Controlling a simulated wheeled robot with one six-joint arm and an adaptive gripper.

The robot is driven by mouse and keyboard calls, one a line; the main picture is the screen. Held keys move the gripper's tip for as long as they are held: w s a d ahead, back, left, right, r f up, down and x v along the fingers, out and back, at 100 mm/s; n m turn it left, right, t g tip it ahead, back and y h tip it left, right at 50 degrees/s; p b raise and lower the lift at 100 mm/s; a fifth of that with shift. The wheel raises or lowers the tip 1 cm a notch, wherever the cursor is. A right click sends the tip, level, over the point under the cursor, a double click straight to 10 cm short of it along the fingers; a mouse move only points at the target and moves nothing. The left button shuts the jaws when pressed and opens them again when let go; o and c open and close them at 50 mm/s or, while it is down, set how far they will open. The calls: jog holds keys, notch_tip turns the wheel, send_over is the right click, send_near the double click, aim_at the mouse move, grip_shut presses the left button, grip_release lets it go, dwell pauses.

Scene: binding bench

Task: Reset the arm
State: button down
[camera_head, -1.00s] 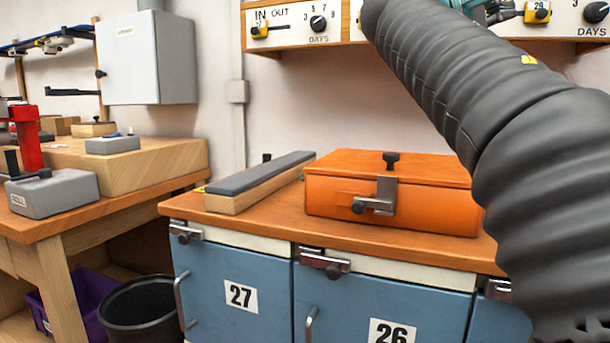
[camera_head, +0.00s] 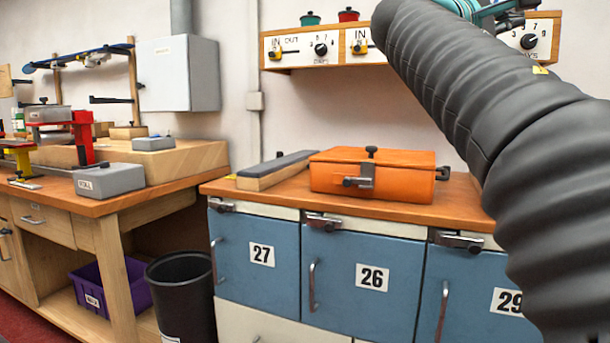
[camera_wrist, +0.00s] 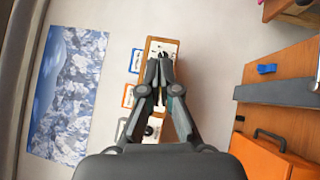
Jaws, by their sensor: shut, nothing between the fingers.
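My gripper (camera_wrist: 158,77) shows in the wrist view with its two fingers together and nothing between them. It points toward the wall, in front of the wooden panel with dials (camera_wrist: 150,44), and stands clear of the bench.
An orange box (camera_head: 385,176) and a grey-topped block (camera_head: 275,170) rest on the cabinet top. Blue cabinets (camera_head: 335,255) stand below. The dial shelf (camera_head: 300,48) is on the wall. A black bin (camera_head: 180,300) stands left of the cabinets.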

jog(key=w+a+f+t+y, duration=0.1)
jog(key=w+f+y, duration=0.25)
jog(key=f, duration=0.35)
jog(key=w+a+f+t+y, duration=0.1)
jog(key=w+a+f+y, duration=0.1)
jog(key=w+f, duration=0.35)
jog(key=s+a+f+g+y, duration=0.1)
jog(key=s+a+f+y, duration=0.1)
jog(key=f, duration=0.6)
jog(key=s+a+f+y, duration=0.1)
jog(key=f+y, duration=0.2)
jog(key=f, duration=0.5)
jog(key=s+a+f+m+g+y+p, duration=0.1)
jog(key=s+a+f+m+y, duration=0.15)
jog(key=s+f, duration=0.45)
jog(key=s+a+f+m+g+y+p, duration=0.1)
jog(key=s+a+f+g+y, duration=0.25)
jog(key=f, duration=0.65)
jog(key=s+a+f+m+y+p, duration=0.1)
jog(key=s+f, duration=0.3)
jog(key=s, duration=0.4)
jog(key=s+a+f+m+t+y, duration=0.1)
jog(key=s+a+f, duration=0.2)
jog(key=s, duration=0.5)
jog(key=shift+f+m+p, duration=0.35)
jog(key=shift+f+p, duration=0.05)
jog(key=shift+f, duration=0.25)
